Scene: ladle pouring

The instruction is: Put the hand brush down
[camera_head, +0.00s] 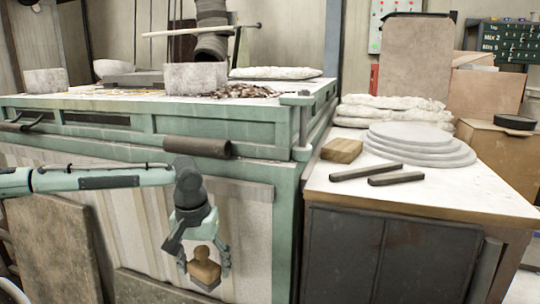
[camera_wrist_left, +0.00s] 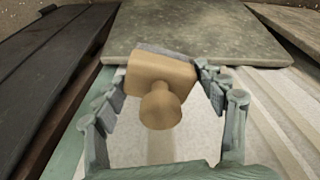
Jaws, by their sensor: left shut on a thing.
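The hand brush (camera_head: 205,266) has a light wooden body with a round knob, and a grey underside shows below it. My left gripper (camera_head: 204,267) is shut on it, holding it in the air in front of the green cabinet's panelled side, below the level of the tops. In the left wrist view the brush (camera_wrist_left: 160,80) sits between the two fingers (camera_wrist_left: 162,88), knob toward the camera. Its far side is mostly hidden there. My right gripper is not in view.
The white-topped side bench (camera_head: 455,196) holds a wooden block (camera_head: 342,150), two dark bars (camera_head: 395,179), stacked grey discs (camera_head: 420,140) and pale sacks (camera_head: 395,108). Its front right is clear. The green cabinet (camera_head: 250,125) has a dark roll (camera_head: 197,146) along its edge. A slab (camera_head: 60,250) leans at lower left.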

